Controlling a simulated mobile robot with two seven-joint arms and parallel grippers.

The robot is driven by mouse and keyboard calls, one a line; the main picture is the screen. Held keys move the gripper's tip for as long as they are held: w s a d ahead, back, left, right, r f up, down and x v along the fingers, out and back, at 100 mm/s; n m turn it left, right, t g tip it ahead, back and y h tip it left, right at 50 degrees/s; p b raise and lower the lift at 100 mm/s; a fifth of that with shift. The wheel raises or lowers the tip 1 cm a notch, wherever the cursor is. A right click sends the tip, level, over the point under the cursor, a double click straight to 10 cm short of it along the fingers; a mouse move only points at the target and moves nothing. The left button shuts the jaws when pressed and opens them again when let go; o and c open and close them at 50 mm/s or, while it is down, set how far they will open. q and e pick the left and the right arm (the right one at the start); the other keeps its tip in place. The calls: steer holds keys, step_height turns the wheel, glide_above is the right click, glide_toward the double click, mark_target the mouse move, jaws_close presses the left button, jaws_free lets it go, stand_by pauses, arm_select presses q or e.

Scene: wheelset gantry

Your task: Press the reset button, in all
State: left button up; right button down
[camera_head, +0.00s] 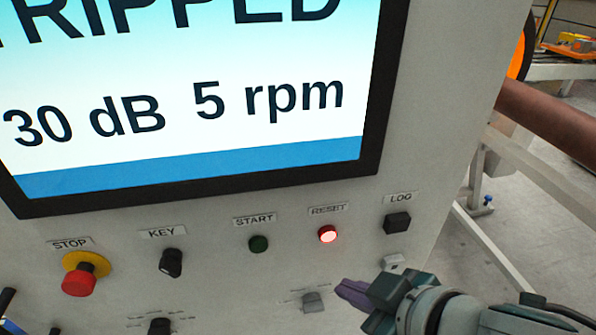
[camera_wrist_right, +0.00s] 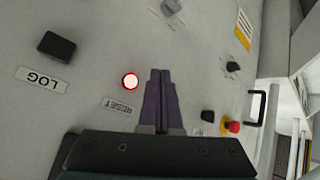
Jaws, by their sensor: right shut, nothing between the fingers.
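The reset button (camera_head: 328,235) is a small round button glowing red under a RESET label on the grey panel. In the right wrist view the lit reset button (camera_wrist_right: 130,81) is just left of the fingertips, apart from them in the picture. My right gripper (camera_head: 345,291) is in front of the panel, below and slightly right of the button in the head view. In the wrist view its two purple fingers (camera_wrist_right: 160,74) are together and empty. The gap between fingertips and panel is hard to judge. My left gripper is not in view.
A dark green START button (camera_head: 258,244) and black LOG button (camera_head: 397,223) flank the reset button. Further left are a KEY switch (camera_head: 171,262) and red STOP knob (camera_head: 79,280). The screen (camera_head: 190,130) above reads TRIPPED, 30 dB, 5 rpm. Pale frame bars (camera_head: 540,175) stand right.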

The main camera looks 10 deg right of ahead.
mark_target(336, 248)
steer(key=w+b, duration=0.2)
steer(key=w, duration=0.4)
steer(key=shift+w+a, duration=0.1)
stand_by(1.0)
stand_by(0.9)
steer(key=shift+w, duration=0.1)
steer(key=shift+w, duration=0.35)
